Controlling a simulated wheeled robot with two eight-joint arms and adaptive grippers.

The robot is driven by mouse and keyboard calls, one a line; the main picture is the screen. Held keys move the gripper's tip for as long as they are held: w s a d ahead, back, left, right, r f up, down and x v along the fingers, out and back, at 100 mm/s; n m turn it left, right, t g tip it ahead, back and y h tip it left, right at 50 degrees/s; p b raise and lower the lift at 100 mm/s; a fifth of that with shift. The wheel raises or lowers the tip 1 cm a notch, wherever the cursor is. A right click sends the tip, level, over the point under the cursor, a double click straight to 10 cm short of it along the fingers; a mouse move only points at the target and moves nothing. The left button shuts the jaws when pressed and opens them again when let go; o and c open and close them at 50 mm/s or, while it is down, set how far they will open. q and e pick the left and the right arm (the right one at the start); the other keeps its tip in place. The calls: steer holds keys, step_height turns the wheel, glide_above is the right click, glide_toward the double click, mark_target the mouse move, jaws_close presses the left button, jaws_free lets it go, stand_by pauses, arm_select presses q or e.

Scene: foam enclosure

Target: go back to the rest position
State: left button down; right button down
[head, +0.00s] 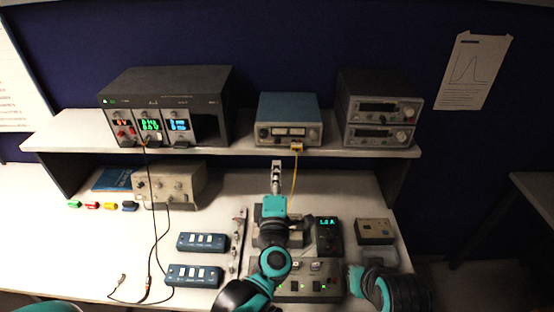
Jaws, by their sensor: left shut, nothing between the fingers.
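My left gripper (276,166) is in the middle of the head view, its narrow fingers shut with nothing between them. It points away from me, toward the front of the shelf. Its teal and dark arm reaches up over the bench and hides part of the equipment below. Teal and dark parts of my right arm (380,288) show at the lower right, but no right fingertips can be made out.
A white shelf (230,150) carries instruments above the white bench (90,252). A yellow cable (294,175) hangs from the blue-topped instrument (289,118) close to my left gripper. A control box (295,288), a meter (328,238) and blue switch strips (203,242) lie around the arm.

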arm_select(q)
steer(key=shift+s, duration=0.3)
steer(key=shift+a, duration=0.1)
steer(key=s+a+f+m+g+b, duration=0.3)
steer(key=s+a+f+m+g, duration=0.3)
steer(key=s+a+f+m, duration=0.2)
steer(key=s+a+f+m+g+b, duration=0.4)
steer(key=s+a+f+m+g, duration=0.2)
steer(key=s+a+f+m, duration=0.2)
step_height(320, 180, down, 5)
steer(key=s+m, duration=0.2)
steer(key=shift+s, duration=0.35)
steer(key=shift+a+r, duration=0.1)
